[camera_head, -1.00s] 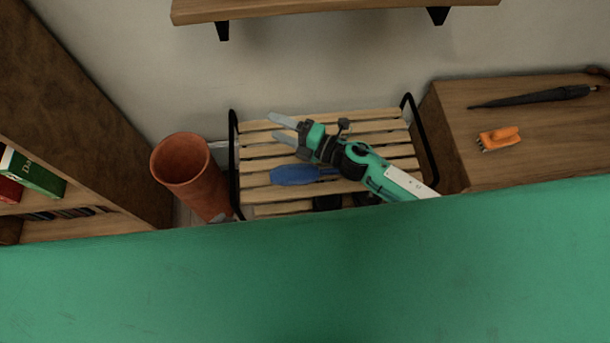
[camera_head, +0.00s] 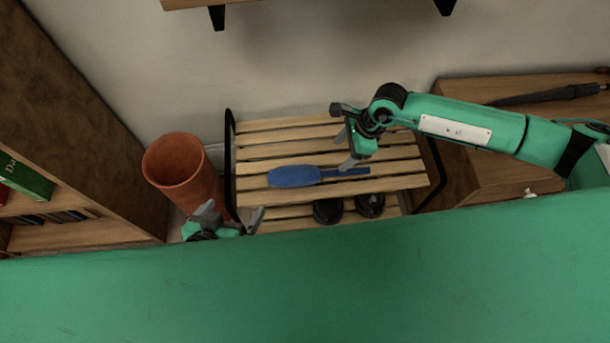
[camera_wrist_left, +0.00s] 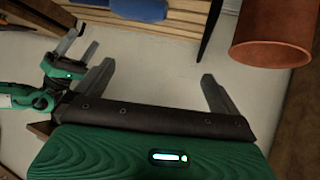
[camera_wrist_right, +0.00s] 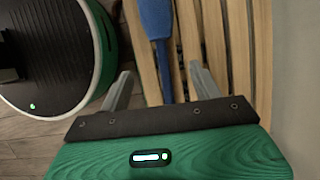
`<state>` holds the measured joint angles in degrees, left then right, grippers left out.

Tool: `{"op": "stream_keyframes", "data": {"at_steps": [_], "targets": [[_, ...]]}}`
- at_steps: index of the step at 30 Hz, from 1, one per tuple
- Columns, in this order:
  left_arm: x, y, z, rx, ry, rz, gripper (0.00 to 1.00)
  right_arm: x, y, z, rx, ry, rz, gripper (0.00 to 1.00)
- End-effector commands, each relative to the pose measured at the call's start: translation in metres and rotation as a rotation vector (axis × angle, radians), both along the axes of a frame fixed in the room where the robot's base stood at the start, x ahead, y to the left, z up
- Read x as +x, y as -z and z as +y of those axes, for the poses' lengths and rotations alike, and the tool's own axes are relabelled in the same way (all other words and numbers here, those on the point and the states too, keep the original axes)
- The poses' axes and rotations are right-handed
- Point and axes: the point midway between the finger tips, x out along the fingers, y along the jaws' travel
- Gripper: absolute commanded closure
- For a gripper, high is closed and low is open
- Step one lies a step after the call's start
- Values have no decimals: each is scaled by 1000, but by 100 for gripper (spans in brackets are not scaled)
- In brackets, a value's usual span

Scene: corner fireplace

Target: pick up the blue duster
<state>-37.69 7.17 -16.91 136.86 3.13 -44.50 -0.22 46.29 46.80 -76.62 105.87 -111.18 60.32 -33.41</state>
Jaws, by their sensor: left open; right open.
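The blue duster (camera_head: 293,176) lies on the upper slats of a wooden rack, its broad head to the left and thin handle to the right. My right gripper (camera_head: 343,150) is open and empty above the handle end, pointing down. In the right wrist view the duster's handle (camera_wrist_right: 165,72) runs between the two open fingers, with the slats behind it; the fingers do not close on it. My left gripper (camera_head: 232,212) is open and empty at the rack's front left corner. Part of the duster's blue head (camera_wrist_left: 138,10) shows at the top of the left wrist view.
The slatted rack (camera_head: 270,137) has black side frames and dark shoes (camera_head: 328,211) on its lower shelf. A terracotta pot (camera_head: 180,170) stands close to my left gripper. A bookcase (camera_head: 70,130) is at the left, a wooden cabinet (camera_head: 455,150) at the right, partly behind my right arm.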

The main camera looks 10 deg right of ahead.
Motion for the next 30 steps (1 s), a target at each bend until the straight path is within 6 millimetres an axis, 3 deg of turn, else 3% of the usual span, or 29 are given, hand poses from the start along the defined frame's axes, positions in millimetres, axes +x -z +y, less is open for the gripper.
{"op": "stream_keyframes", "data": {"at_steps": [10,30], "targets": [[4,0,-17,-68,10,-111,0,1,61,26,0,-2,1,36],[4,-8,-39,-179,13,-277,0,3,121,53,1,1,0,36]]}}
